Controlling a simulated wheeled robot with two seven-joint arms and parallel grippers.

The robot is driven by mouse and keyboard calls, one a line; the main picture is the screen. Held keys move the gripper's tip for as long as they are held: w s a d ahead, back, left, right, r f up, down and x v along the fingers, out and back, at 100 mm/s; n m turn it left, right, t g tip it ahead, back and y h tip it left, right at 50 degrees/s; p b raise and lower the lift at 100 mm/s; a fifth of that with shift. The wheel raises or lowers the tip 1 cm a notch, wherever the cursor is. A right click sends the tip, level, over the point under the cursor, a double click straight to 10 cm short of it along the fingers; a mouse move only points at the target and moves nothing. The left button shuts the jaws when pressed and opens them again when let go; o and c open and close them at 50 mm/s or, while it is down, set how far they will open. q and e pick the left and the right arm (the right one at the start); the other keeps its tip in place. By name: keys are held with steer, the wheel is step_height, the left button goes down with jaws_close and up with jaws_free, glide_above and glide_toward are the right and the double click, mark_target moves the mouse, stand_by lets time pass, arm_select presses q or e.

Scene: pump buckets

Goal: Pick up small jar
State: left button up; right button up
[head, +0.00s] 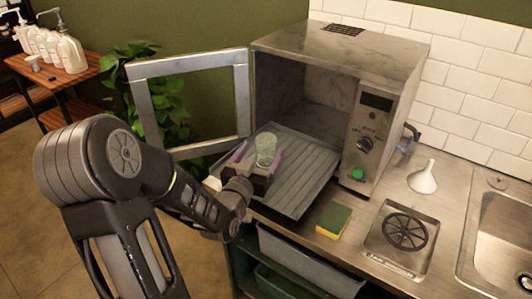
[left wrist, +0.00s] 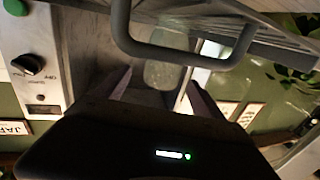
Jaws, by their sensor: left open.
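The small jar (head: 266,146) is clear, pale green glass and stands on the ridged grey tray (head: 300,182) at the oven's mouth. My left gripper (head: 257,160) is open, with its purple fingers spread on either side of the jar's lower part. In the left wrist view the jar (left wrist: 165,74) shows ahead, between the two fingers (left wrist: 162,92). I cannot tell whether either finger touches it. My right gripper is not in view.
The metal oven (head: 340,70) stands with its framed door (head: 190,60) swung open to the left. A yellow-green sponge (head: 333,221), a white funnel (head: 424,178) and a sink (head: 505,240) are on the counter at right. White pump bottles (head: 70,52) stand on a wooden shelf at far left.

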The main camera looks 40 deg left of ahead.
mark_target(266, 142)
arm_select(q)
steer(key=shift+w+a+r, duration=0.1)
steer(key=shift+w, duration=0.15)
steer(key=p+x, duration=0.2)
steer(key=x, duration=0.2)
steer(key=shift+w+a+p, duration=0.25)
steer(key=shift+w+p, duration=0.05)
steer(key=c, duration=1.6)
